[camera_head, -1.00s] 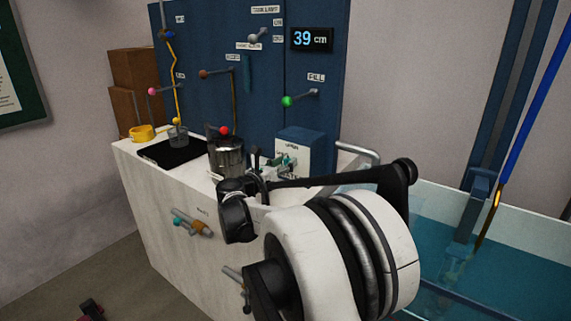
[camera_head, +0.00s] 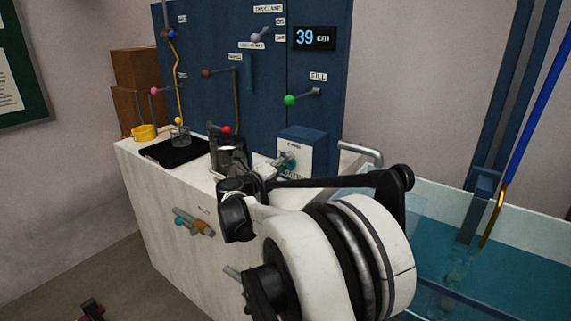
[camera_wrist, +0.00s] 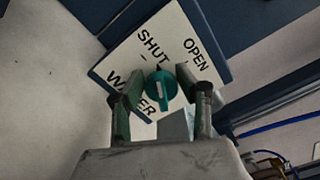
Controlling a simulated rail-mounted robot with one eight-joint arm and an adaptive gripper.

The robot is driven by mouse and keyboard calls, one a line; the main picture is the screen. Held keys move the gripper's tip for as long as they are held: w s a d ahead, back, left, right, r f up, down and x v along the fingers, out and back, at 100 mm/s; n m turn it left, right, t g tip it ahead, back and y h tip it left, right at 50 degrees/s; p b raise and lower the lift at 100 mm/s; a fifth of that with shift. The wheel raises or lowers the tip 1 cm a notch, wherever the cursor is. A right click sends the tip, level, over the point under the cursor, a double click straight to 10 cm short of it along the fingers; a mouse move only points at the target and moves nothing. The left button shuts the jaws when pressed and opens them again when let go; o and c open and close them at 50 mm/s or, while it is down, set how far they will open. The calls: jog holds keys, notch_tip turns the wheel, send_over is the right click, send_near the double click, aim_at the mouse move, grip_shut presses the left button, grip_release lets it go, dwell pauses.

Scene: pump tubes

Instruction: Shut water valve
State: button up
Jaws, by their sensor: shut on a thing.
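The water valve is a round teal knob (camera_wrist: 162,89) with a pale mark on a white plate (camera_wrist: 115,73) lettered SHUT, OPEN and WATER. In the head view the knob (camera_head: 291,167) shows small on the front of a blue box (camera_head: 303,137). My gripper (camera_wrist: 158,78) has one finger on each side of the knob and is shut on it. It also shows in the head view (camera_head: 286,161), right at the plate. The fingers hide parts of the plate, and I cannot tell for sure which label the knob's mark points to.
The blue panel behind carries several levers, including a green-knobbed FILL lever (camera_head: 290,100), and a display (camera_head: 314,38) reading 39 cm. A water tank (camera_head: 520,240) is at the right.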

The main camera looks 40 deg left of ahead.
jog(key=n, duration=0.5)
jog(key=shift+f, duration=0.3)
jog(key=shift+n, duration=0.4)
jog(key=o, duration=1.2)
jog(key=shift+c, duration=0.2)
jog(key=shift+s, duration=0.1)
jog(key=s, duration=1.2)
jog(key=shift+d, duration=0.25)
